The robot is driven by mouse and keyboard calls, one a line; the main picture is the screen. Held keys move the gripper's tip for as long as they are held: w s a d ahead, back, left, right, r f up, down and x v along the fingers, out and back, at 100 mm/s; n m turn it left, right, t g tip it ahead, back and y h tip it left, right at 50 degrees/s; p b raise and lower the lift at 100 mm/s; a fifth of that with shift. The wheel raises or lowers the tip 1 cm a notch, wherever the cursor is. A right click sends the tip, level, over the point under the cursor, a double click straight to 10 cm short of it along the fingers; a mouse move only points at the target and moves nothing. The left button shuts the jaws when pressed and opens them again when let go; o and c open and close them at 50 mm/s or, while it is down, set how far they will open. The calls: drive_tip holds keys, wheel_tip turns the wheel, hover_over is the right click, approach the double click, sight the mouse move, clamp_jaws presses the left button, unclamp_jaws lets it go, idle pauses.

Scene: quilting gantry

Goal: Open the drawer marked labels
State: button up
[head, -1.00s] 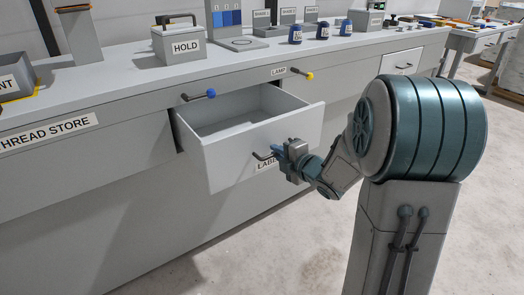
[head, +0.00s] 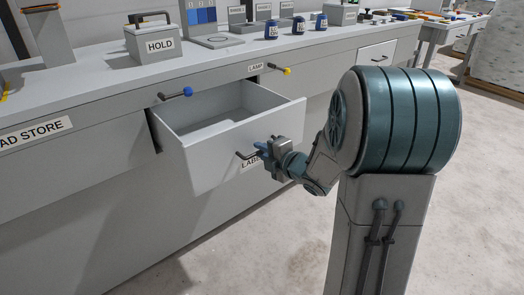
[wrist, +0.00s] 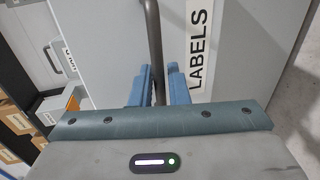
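The labels drawer (head: 215,160) stands pulled well out of the grey bench front in the head view. Its visible inside looks empty. Its LABELS sign (head: 250,163) is partly covered by my gripper, and reads clearly in the wrist view (wrist: 200,45). The drawer's dark bar handle (head: 245,155) shows just left of my gripper (head: 268,146). In the wrist view the handle (wrist: 153,35) runs down between the two blue fingers of my gripper (wrist: 160,85). The fingers are close together around the bar, shut on it.
A HOLD box (head: 152,42) and blue jars (head: 299,25) stand on the bench top. The floor (head: 250,255) before the drawer is clear.

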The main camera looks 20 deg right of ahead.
drive_tip(key=p+v, duration=0.1)
drive_tip(key=v, duration=1.2)
drive_tip(key=shift+s+d, duration=0.15)
drive_tip(key=shift+s, duration=0.15)
drive_tip(key=shift+r+p, duration=0.1)
drive_tip(key=shift+p, duration=0.2)
drive_tip(key=d+r+m+g+h+p, duration=0.35)
drive_tip(key=r+m+h+p, duration=0.55)
drive_tip(key=r+m+p, duration=0.55)
drive_tip(key=s+a+r+m+g+y+p, duration=0.2)
drive_tip(key=s+a+r+m+g+p, duration=0.6)
drive_tip(key=s+a+r+p, duration=0.3)
drive_tip(key=s+r+p, duration=0.2)
drive_tip(key=s+p, duration=0.2)
drive_tip(key=shift+s+a+m, duration=0.2)
drive_tip(key=shift+s+m, duration=0.05)
drive_tip(key=shift+m, duration=0.1)
